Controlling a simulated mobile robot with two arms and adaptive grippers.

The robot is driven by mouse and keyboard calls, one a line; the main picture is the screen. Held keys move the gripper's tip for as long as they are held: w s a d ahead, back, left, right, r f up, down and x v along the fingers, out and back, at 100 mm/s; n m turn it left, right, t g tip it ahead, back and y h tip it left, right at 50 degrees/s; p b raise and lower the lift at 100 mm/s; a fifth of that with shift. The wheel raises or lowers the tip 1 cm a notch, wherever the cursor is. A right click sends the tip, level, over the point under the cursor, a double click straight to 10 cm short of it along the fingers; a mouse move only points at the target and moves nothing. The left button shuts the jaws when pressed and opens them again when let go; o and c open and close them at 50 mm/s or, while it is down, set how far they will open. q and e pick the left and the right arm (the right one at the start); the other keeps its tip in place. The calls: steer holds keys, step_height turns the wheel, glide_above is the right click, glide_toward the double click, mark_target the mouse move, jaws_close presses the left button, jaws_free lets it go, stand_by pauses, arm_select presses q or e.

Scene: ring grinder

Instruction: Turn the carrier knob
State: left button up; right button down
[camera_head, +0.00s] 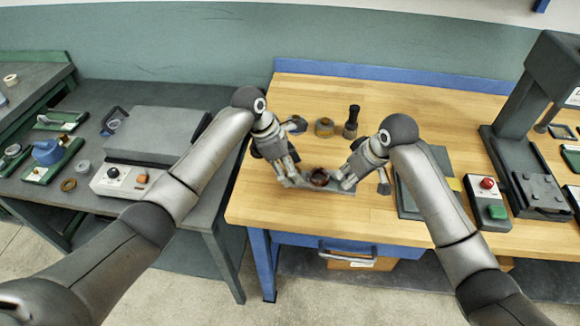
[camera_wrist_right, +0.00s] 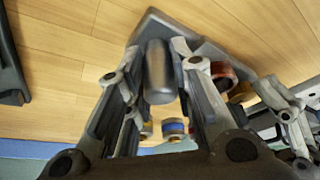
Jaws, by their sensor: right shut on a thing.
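The carrier (camera_head: 318,187) is a flat grey piece low on the wooden bench, with a dark red-brown round part (camera_head: 319,176) on it. The round part also shows in the right wrist view (camera_wrist_right: 222,72). My right gripper (camera_head: 343,181) is at the carrier's right end. In the right wrist view its fingers are shut on a grey cylindrical knob (camera_wrist_right: 158,75), which stands at the end of the dark carrier. My left gripper (camera_head: 294,180) is at the carrier's left end, fingers low beside it. Whether it grips the carrier is not clear.
Behind the grippers stand a brass-coloured pot (camera_head: 324,127) and a black-topped tool (camera_head: 352,120). A control box (camera_head: 487,208) and a dark press (camera_head: 525,160) stand to the right. The bench front left of the grippers is clear.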

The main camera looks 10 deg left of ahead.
arm_select(q)
steer(key=shift+c, duration=0.5)
steer(key=c, duration=0.9)
steer(key=shift+w+m+g, duration=0.15)
steer(key=shift+m+g, duration=0.3)
steer(key=shift+m, duration=0.75)
steer(key=shift+w+m+g, duration=0.1)
steer(key=shift+m+g, duration=0.35)
steer(key=shift+m, duration=0.75)
steer(key=shift+c, duration=0.2)
steer(key=o, duration=1)
steer(key=shift+o, duration=0.2)
steer(key=shift+r, duration=0.1)
